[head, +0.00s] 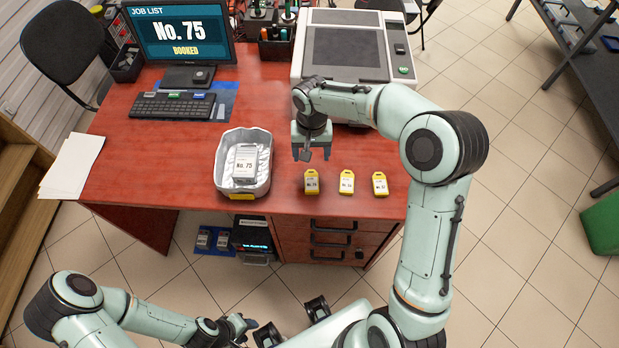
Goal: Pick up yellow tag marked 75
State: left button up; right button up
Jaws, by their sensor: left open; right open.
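Three yellow tags with white labels lie in a row near the desk's front edge: a left tag (311,182), a middle tag (346,182) and a right tag (380,184). The left tag's small print looks like No. 75, but the digits are too small to be sure on any of them. My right gripper (311,152) is open and empty, pointing down just behind the left tag, apart from it. My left gripper (242,327) is open and empty, low in front of the desk, far from the tags.
A grey tray (222,165) holds a bagged item labelled No. 75 (246,163), left of the tags. A monitor (180,32) reads No. 75 BOOKED. A keyboard (173,106) and a grey-white machine (344,50) stand behind. The red desk is clear between tray and tags.

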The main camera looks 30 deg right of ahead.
aim_at(311, 175)
notch_tip(311, 175, down, 3)
jog(key=shift+s+f, duration=0.1)
jog(key=shift+s, duration=0.05)
jog(key=shift+f, duration=0.5)
notch_tip(311, 175, down, 5)
jog(key=shift+s+a+f, duration=0.1)
jog(key=shift+c, duration=0.3)
jog(key=c, duration=1.1)
jog(key=shift+r, duration=0.2)
